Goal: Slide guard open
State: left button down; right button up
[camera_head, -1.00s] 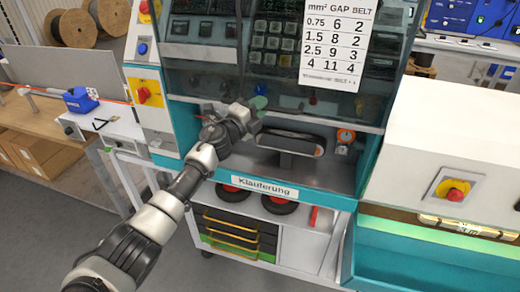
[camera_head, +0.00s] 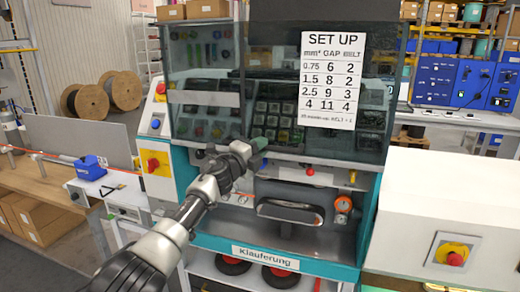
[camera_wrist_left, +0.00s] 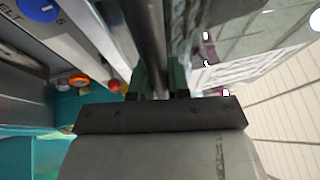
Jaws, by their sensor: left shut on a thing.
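The guard (camera_head: 285,70) is a dark see-through panel on the front of the teal and white machine, with a white "SET UP" sheet (camera_head: 330,80) on it. My left gripper (camera_head: 258,146) is at the guard's lower edge, left of the sheet. In the left wrist view, its green fingers (camera_wrist_left: 157,80) are shut on a grey bar (camera_wrist_left: 152,30) that runs between them. The guard's lower edge stands above the black rounded part (camera_head: 290,211) and a red knob (camera_head: 310,171), leaving an open gap below. My right gripper is not in view.
A white cover with a yellow and red stop button (camera_head: 453,254) juts out at the right. A bench with a blue device (camera_head: 90,168) stands at the left. Wooden reels (camera_head: 90,102) and blue units (camera_head: 436,80) are behind.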

pick_arm(q)
jog(key=c, duration=1.2)
grip_release()
jog(key=shift+o, duration=0.5)
jog(key=p+v, duration=0.1)
jog(key=v, duration=0.9)
jog(key=shift+s, duration=0.3)
jog(key=shift+a+f, duration=0.15)
